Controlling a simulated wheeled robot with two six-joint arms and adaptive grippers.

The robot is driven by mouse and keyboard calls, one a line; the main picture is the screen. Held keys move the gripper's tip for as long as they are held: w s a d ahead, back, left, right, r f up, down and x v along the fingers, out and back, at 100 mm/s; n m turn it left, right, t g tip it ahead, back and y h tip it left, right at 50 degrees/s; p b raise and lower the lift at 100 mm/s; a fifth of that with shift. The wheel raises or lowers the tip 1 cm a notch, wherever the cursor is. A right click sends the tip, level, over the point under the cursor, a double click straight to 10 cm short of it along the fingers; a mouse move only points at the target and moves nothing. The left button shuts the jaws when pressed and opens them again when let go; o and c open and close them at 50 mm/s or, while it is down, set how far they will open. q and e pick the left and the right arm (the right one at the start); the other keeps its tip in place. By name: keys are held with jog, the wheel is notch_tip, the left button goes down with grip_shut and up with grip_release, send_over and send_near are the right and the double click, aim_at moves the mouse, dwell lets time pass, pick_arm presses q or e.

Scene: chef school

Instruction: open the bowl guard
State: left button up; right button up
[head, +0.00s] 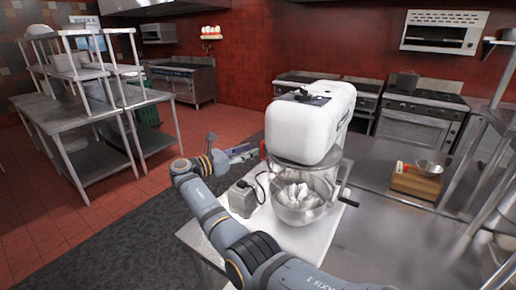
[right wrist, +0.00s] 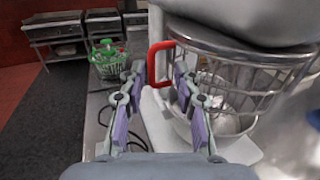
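The stand mixer (head: 312,120) is white and stands on a pale board. A wire bowl guard (head: 318,172) rings the top of its metal bowl (head: 300,212); the guard also shows in the right wrist view (right wrist: 245,60). A red handle (right wrist: 153,62) sticks out from the guard's left side. In the head view only a sliver of red shows left of the mixer. My right gripper (right wrist: 158,74) is open, with the red handle between or just beyond its purple-padded fingertips; I cannot tell if they touch it. In the head view the right gripper (head: 240,152) is left of the mixer. My left gripper is not in view.
A small grey box (head: 243,198) with a black cable sits left of the bowl. A black crank handle (head: 347,190) juts out on the right. A green basket (right wrist: 108,60) shows beyond the gripper.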

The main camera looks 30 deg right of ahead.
jog(key=a, duration=0.6)
jog(key=shift+s+a, duration=0.3)
jog(key=shift+a, duration=0.05)
